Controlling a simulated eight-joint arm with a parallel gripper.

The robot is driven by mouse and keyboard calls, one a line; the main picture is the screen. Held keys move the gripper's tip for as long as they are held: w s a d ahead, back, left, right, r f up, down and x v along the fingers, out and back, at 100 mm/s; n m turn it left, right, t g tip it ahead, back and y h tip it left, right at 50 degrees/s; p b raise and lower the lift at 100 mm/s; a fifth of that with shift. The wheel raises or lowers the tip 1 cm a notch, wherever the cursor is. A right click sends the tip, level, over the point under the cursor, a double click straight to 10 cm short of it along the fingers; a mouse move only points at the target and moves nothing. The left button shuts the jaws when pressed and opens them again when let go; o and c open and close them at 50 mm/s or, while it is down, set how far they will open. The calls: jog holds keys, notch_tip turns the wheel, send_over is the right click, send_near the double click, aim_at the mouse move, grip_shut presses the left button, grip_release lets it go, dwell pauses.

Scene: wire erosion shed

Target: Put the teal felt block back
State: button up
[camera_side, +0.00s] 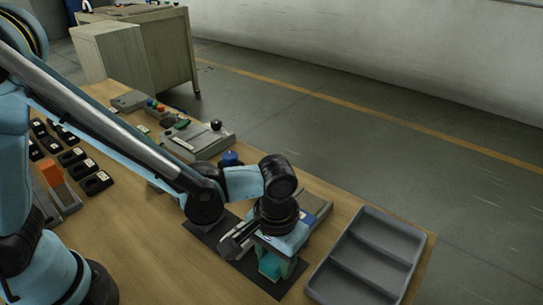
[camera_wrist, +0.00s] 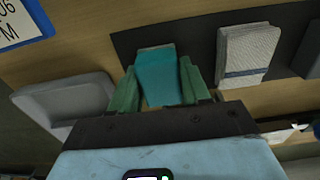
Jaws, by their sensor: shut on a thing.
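The teal felt block (camera_side: 268,265) is between the green fingers of my gripper (camera_side: 279,268) near the front of the bench. In the wrist view the teal felt block (camera_wrist: 157,72) sits between both fingertips of my gripper (camera_wrist: 160,82), which is shut on it. Its far end overlaps a dark mat (camera_wrist: 190,40) there. In the side view the dark mat (camera_side: 203,237) lies under and behind my gripper. I cannot tell whether the block touches the surface below it.
A grey compartment tray (camera_side: 340,283) stands right of my gripper, close to the bench edge. A folded white cloth with a blue stripe (camera_wrist: 247,52) lies on the mat. Several black labelled holders (camera_side: 97,183) and an orange block (camera_side: 52,172) are at the left. A grey fixture (camera_side: 200,138) stands farther back.

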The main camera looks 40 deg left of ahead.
jog(key=shift+f, duration=0.1)
jog(key=o, duration=0.9)
jog(key=shift+o, duration=0.2)
notch_tip(320, 180, up, 12)
jog(key=a+r+t, duration=0.1)
jog(key=a+t, duration=0.6)
jog(key=a, duration=1.4)
jog(key=shift+s+a+r, duration=0.2)
jog(key=shift+a+r, duration=0.05)
jog(key=shift+a, duration=0.05)
